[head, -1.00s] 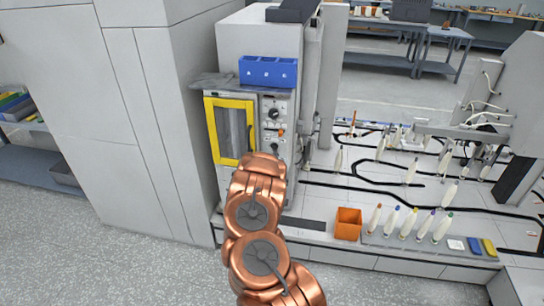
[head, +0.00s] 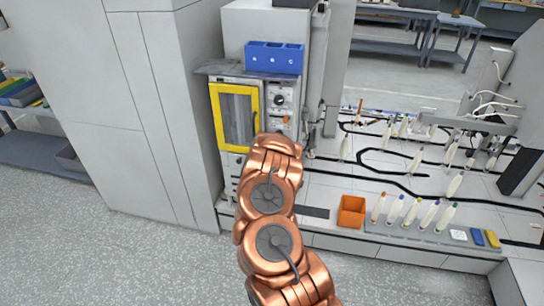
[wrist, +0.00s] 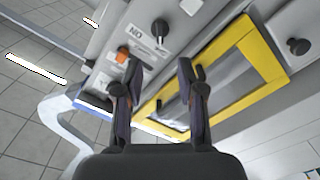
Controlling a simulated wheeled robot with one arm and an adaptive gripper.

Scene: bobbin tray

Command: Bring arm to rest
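My arm (head: 270,215) rises from the bottom of the head view, with its upper end in front of the white cabinet machine; the gripper is hidden there. In the wrist view my gripper (wrist: 158,88) has its two fingers apart with nothing between them. Beyond the fingers is the machine's yellow-framed door (wrist: 262,65), which looks shut. The same yellow door (head: 219,122) shows in the head view, left of a panel with dark knobs. An orange button (wrist: 122,55) shows beside the left finger in the wrist view.
Right of my arm are an orange box (head: 351,212) and a grey tray (head: 400,232) with several bobbins. Tall grey cabinets (head: 150,110) stand to the left. Open floor (head: 120,260) lies at the lower left.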

